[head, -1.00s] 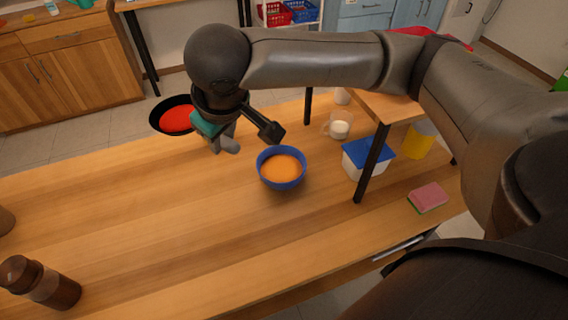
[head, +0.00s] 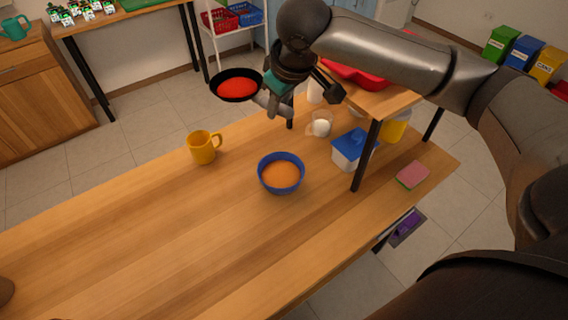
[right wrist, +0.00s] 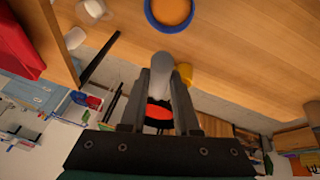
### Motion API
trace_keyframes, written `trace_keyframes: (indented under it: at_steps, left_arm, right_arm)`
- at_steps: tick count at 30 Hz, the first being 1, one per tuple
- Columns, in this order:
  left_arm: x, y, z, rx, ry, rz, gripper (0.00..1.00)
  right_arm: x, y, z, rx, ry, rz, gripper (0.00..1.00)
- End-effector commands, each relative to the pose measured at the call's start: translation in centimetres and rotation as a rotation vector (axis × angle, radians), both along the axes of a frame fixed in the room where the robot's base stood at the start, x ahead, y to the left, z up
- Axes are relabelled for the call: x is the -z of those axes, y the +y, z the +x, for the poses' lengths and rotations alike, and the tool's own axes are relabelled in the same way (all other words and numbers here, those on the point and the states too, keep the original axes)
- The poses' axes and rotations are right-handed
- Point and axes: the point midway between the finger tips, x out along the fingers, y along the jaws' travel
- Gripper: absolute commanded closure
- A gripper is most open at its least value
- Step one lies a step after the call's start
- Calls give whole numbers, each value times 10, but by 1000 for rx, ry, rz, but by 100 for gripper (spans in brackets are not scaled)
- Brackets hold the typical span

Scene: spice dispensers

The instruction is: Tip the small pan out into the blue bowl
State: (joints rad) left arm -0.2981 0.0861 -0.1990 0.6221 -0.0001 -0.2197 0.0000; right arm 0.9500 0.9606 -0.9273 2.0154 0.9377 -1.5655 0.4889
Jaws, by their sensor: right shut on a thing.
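The small pan (head: 235,73) is black with red contents (head: 238,89). It is held up in the air beyond the table's far edge and looks roughly level. My right gripper (head: 296,92) is shut on its grey handle, which shows between the fingers in the right wrist view (right wrist: 161,75). The blue bowl (head: 281,189) stands upright on the table with orange contents, nearer than the pan and apart from it. The bowl also shows at the top of the right wrist view (right wrist: 170,30). My left gripper is out of view.
A yellow mug (head: 203,148) stands left of the bowl.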

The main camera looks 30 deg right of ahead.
Motion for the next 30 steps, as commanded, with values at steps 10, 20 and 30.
trace_keyframes:
  at_steps: [10, 20, 30]
  left_arm:
    - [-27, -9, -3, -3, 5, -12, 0]
    - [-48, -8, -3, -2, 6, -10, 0]
    - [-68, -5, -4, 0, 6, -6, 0]
  right_arm:
    - [-13, -55, 13, -154, 0, 2, 100]
    - [-22, -108, 18, -281, 0, 2, 100]
    - [-31, -164, 15, -394, -2, 4, 100]
